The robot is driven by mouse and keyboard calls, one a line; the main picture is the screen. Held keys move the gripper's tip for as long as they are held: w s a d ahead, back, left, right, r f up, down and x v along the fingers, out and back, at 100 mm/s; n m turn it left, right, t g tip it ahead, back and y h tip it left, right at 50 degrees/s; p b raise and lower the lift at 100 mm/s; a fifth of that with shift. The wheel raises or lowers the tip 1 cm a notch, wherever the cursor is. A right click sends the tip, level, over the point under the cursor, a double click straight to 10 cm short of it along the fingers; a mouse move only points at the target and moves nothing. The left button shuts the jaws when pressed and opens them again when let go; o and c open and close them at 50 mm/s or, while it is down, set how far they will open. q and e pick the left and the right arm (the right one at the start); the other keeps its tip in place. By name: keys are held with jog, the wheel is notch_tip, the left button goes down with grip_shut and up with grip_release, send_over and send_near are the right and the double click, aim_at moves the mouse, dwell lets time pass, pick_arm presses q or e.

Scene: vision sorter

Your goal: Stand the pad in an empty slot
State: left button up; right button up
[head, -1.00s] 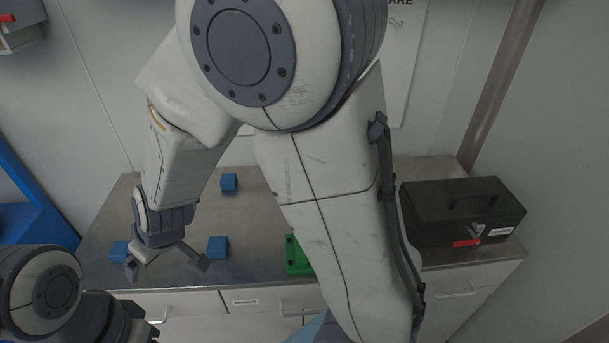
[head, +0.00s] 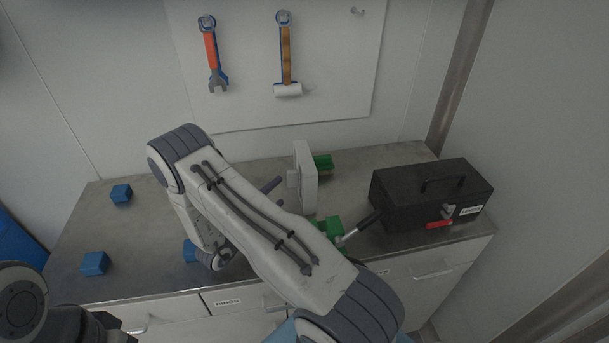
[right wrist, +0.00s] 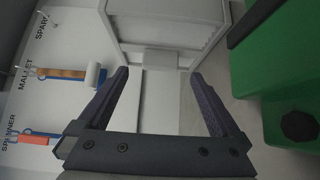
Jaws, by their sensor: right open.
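A pale grey-white pad (head: 305,178) stands upright on the bench among the green holder parts. In the right wrist view the pad (right wrist: 205,20) shows a ribbed face and a small block-like tab (right wrist: 161,60). My right gripper (head: 274,191) is mostly hidden behind my arm, just left of the pad. In the right wrist view my right gripper (right wrist: 158,78) is open, with the tab ahead between its fingertips and no visible grip. The green holder (head: 328,226) is partly covered by my arm; its slots cannot be made out. My left gripper (head: 108,322) is at the lower left, its fingers unclear.
A black toolbox (head: 425,200) stands at the right. A dark-handled tool (head: 362,226) rests by the holder. Blue blocks (head: 121,194) sit on the bench's left part. A wrench (head: 212,55) and a mallet (head: 286,55) hang on the wall board.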

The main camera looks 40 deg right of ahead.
aim_at(289, 181)
jog(key=shift+x, duration=0.8)
jog(key=p+x, duration=0.2)
jog(key=x, duration=0.2)
jog(key=shift+w+d+r+p, duration=0.1)
jog(key=shift+w+d+p, duration=0.1)
jog(key=shift+p, duration=0.2)
jog(key=shift+w+d, duration=0.1)
jog(key=shift+d, duration=0.3)
jog(key=c, duration=1.5)
grip_shut()
